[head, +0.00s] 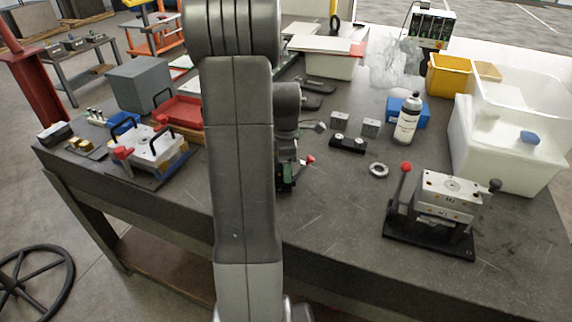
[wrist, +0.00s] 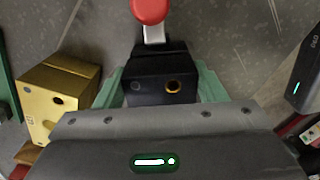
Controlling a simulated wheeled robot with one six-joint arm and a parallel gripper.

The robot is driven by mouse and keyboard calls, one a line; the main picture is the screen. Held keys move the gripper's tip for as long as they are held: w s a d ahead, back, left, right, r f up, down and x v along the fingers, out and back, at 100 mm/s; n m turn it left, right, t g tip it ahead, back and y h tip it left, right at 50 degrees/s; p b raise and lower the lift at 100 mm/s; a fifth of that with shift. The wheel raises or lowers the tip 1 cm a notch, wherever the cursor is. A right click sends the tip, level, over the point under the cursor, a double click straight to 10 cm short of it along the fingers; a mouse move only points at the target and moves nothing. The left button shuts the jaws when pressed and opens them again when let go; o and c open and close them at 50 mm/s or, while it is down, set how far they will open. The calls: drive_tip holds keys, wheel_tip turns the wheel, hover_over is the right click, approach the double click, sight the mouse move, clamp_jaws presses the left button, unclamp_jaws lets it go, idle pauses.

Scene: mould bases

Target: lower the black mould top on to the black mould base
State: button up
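In the wrist view the black mould top (wrist: 152,88) is a dark block with two holes, one ringed in orange, and a handle with a red knob (wrist: 150,10). My gripper (wrist: 161,80) has its greenish fingers on both sides of this block and holds it. In the head view my gripper (head: 287,178) is low over the middle of the bench, partly hidden by my arm, with the red knob (head: 310,160) sticking out to the right. A low black block with two light round spots, seemingly the black mould base (head: 348,143), lies on the bench to the upper right of my gripper.
Two grey blocks (head: 370,127) stand behind the black block, and a metal ring (head: 378,170) lies to its right. A bottle (head: 407,118) and a clamp fixture (head: 445,205) stand further right. In the wrist view a brass block (wrist: 60,92) is close on the left.

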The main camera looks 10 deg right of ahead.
drive_tip(key=o, duration=0.5)
wheel_tip(320, 180, up, 14)
drive_tip(key=shift+f+b, duration=0.1)
drive_tip(key=shift+b, duration=0.4)
wheel_tip(320, 180, down, 14)
drive_tip(key=shift+r+p, duration=0.1)
drive_tip(key=shift+p, duration=0.4)
drive_tip(key=shift+r, duration=0.15)
